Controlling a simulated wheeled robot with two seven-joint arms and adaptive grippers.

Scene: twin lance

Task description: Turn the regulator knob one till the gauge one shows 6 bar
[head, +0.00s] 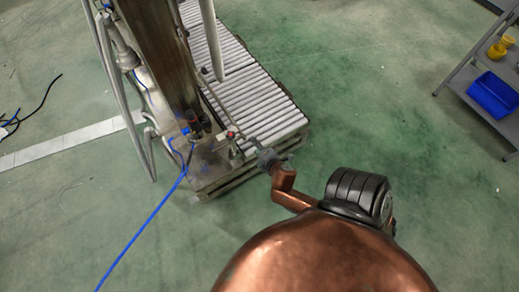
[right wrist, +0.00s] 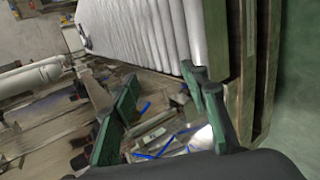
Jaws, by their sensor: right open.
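My right gripper (head: 267,158) is a small dark shape at the end of my copper arm in the head view, beside the lower part of the metal machine (head: 205,160). In the right wrist view its two green-padded fingers (right wrist: 164,82) stand apart with nothing held between them. Beyond them are blue tubes and small metal fittings (right wrist: 160,140). A small red part (head: 230,134) sits on the machine left of the gripper in the head view. I cannot tell whether it is regulator knob one. No gauge face or reading can be made out. My left gripper is not in view.
A roller conveyor (head: 262,107) lies behind the machine. A blue hose (head: 150,218) runs across the floor from the machine. A grey shelf with a blue bin (head: 494,95) stands at the far right. The green floor between shelf and conveyor is clear.

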